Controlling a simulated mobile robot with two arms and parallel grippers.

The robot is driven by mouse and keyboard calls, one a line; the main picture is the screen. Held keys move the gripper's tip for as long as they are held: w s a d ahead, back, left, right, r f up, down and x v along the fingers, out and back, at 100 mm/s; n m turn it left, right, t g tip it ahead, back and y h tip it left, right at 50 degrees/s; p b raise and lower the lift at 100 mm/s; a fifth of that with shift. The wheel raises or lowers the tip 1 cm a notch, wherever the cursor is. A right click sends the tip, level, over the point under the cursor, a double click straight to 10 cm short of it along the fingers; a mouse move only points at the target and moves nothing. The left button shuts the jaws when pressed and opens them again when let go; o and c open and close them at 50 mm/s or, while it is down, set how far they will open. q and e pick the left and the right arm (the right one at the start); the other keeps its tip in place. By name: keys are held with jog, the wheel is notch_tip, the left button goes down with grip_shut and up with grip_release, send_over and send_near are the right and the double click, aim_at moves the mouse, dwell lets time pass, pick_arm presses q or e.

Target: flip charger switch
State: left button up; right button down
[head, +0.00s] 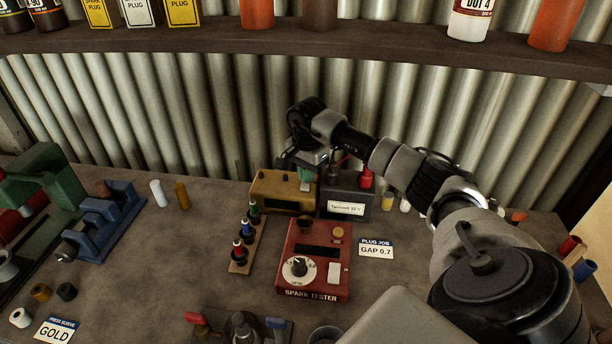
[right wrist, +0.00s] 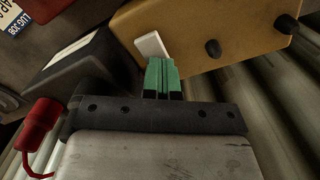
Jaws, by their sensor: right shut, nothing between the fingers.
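The charger appears to be the mustard-yellow box (head: 283,192) at the back of the bench, against the corrugated wall. In the right wrist view its yellow face (right wrist: 210,30) fills the upper right. A white switch (right wrist: 151,45) sticks out at its left edge. My left gripper is out of view.
A dark battery (head: 345,204) with a red terminal cap (head: 366,177) stands beside the yellow box. A red spark tester (head: 314,262) and a plug rack (head: 244,248) are in front. A shelf (head: 300,38) with bottles hangs above. Bare bench (head: 150,250) lies to the left.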

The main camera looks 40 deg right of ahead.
jog(key=shift+f, duration=0.1)
jog(key=shift+r+p, duration=0.7)
jog(key=shift+r, duration=0.15)
jog(key=shift+r+p, duration=1.55)
jog(key=shift+r, duration=1.05)
jog(key=shift+f, duration=0.1)
